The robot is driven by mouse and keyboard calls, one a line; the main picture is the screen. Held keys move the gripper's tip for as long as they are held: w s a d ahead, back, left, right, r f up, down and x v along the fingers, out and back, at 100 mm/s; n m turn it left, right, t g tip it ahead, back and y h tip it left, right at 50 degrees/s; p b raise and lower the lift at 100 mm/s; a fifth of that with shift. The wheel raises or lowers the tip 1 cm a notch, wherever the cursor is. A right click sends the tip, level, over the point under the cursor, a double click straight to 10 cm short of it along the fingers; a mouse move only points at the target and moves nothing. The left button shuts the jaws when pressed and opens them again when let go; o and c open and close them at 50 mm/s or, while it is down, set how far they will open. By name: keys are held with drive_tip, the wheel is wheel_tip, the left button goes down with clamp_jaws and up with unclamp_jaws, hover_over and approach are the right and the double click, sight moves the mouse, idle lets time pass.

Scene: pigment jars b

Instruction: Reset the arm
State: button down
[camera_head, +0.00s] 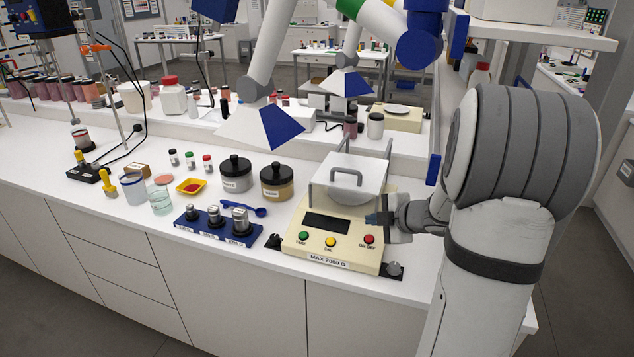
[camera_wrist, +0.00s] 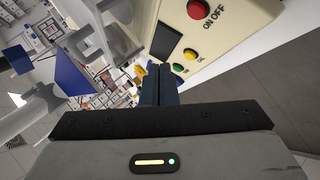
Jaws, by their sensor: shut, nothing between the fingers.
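My gripper (camera_head: 372,219) is at the right side of the cream balance (camera_head: 294,232), close to its front panel near the red ON-OFF button (camera_head: 369,239). My arm comes in from the right of the head view. In the wrist view the fingers of my gripper (camera_wrist: 159,76) are together with nothing between them. The balance also shows there (camera_wrist: 222,45), with its red button (camera_wrist: 198,9) beyond the fingertips to the right. I cannot tell whether the fingers touch the balance. A white cover with a grey handle (camera_head: 345,178) stands on top of the balance.
A blue tray of metal weights (camera_head: 190,229) and a blue spoon (camera_head: 245,208) lie left of the balance. Two black-lidded jars (camera_head: 236,173) (camera_head: 277,180) stand behind them. White lamp-like arms (camera_head: 262,125) hang above the bench.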

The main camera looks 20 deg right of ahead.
drive_tip(key=s+a+r+m+h, duration=0.1)
drive_tip(key=s+r+m+h, duration=0.2)
drive_tip(key=r+m+h, duration=0.5)
drive_tip(key=s+a+f+m+g+y, duration=0.1)
drive_tip(key=s+a+m, duration=0.4)
drive_tip(key=s, duration=0.6)
drive_tip(key=s+a+f+m+g+y, duration=0.1)
drive_tip(key=s+a+m+g, duration=0.4)
drive_tip(key=s+a, duration=0.5)
drive_tip(key=shift+s+a+g+y, duration=0.2)
drive_tip(key=shift+s+g+y, duration=0.3)
drive_tip(key=shift+y, duration=0.4)
